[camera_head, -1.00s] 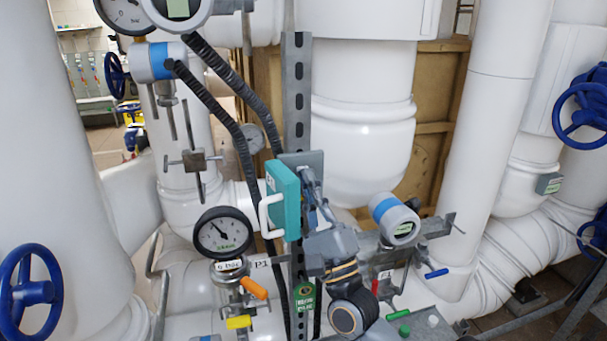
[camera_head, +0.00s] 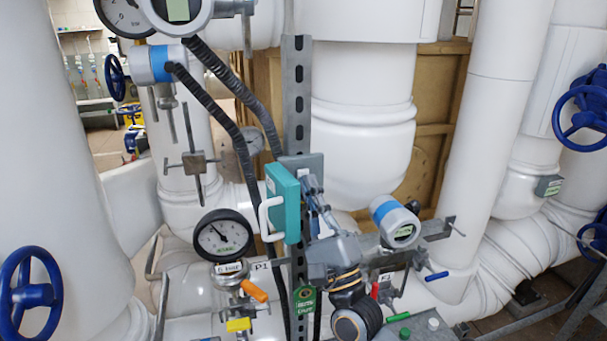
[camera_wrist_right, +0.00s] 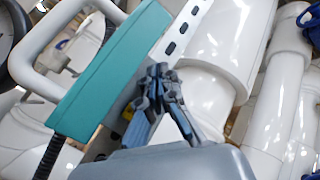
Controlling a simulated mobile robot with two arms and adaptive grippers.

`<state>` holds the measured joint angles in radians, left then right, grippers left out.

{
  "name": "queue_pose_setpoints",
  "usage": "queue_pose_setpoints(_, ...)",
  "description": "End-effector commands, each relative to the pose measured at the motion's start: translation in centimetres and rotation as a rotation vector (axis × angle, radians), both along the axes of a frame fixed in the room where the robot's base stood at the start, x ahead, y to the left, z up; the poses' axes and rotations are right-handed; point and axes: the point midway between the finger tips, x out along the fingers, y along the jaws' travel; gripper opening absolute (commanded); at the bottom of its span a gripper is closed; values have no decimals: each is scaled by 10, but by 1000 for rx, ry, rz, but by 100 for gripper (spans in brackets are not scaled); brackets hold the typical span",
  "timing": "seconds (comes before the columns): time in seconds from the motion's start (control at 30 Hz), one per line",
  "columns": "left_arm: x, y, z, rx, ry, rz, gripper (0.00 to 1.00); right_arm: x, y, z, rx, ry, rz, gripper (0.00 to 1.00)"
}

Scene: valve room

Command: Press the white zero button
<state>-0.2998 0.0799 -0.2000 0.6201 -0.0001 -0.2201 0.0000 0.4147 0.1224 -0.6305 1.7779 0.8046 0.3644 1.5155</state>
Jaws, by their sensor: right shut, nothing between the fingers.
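A small white round cap (camera_head: 433,323) sits on a grey surface at the bottom right of the head view, beside a small green cap (camera_head: 405,332). It looks like the white button, but no zero mark is legible. My right gripper (camera_head: 311,186) is shut and empty, with its fingers pointing up just right of a teal box with a white handle (camera_head: 283,195). It is well up and left of the white cap. In the right wrist view, the shut fingers (camera_wrist_right: 157,85) show beside the teal box (camera_wrist_right: 108,75), and no white button is distinguishable. My left gripper is out of view.
A perforated metal post (camera_head: 299,90) stands behind the teal box. A pressure gauge (camera_head: 223,236) is to the left, and a blue-banded transmitter (camera_head: 396,222) to the right, above the caps. Large white pipes (camera_head: 362,100) and blue valve wheels (camera_head: 30,295) crowd the sides.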

Motion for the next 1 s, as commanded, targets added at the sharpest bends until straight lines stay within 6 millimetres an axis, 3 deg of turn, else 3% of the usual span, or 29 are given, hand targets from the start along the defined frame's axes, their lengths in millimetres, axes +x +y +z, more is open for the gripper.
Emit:
queue_pose_setpoints(0.37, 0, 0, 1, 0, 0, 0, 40, -3, -1, 0, 0, 0, 0, 0)
queue_pose_setpoints(0.8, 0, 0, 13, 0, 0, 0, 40, -42, -13, 1, 0, 1, -1, 0)
queue_pose_setpoints(1.0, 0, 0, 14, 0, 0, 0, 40, -50, -16, 0, -1, 0, -1, 0)
